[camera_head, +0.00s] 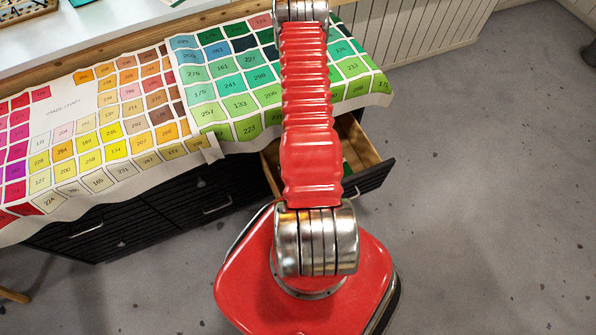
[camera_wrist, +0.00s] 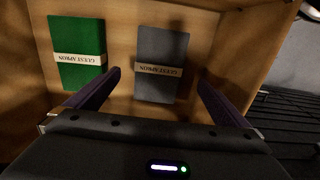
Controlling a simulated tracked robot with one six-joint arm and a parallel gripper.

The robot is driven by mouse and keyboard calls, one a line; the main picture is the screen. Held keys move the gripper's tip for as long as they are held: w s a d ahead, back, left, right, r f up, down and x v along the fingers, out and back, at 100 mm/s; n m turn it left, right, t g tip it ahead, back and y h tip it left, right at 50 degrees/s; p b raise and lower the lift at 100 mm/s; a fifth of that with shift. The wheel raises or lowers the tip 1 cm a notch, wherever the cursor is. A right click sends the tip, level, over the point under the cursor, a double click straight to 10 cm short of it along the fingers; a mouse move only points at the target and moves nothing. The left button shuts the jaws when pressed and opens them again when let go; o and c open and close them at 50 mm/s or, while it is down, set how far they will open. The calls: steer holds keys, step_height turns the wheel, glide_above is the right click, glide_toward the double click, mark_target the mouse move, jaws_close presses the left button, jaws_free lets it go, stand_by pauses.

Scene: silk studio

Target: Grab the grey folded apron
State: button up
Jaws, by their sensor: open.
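The grey folded apron (camera_wrist: 162,52) lies flat in the open wooden drawer in the wrist view, with a pale band reading "GUEST APRON" across it. My gripper (camera_wrist: 158,82) is open, its two dark fingers apart and pointing toward the drawer. The near end of the grey apron shows between the fingers, and nothing is held. Whether the fingertips are level with the apron or above it, I cannot tell. In the head view my red arm hides most of the open drawer (camera_head: 374,160), and the grey apron and gripper are not visible there.
A green folded apron (camera_wrist: 79,50) with the same kind of band lies left of the grey one. Drawer walls (camera_wrist: 258,45) stand close on the right. A colour chart cloth (camera_head: 110,130) drapes over the bench above the black drawer fronts. Grey floor (camera_head: 480,190) is clear at right.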

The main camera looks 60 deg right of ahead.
steer(key=shift+f, duration=1.65)
steer(key=shift+f, duration=0.1)
steer(key=shift+w+d+f, duration=0.1)
steer(key=shift+f, duration=1.15)
steer(key=shift+w+d+f, duration=0.1)
steer(key=shift+f, duration=1.15)
steer(key=c, duration=1.3)
steer(key=shift+r, duration=0.1)
steer(key=shift+r, duration=4.95)
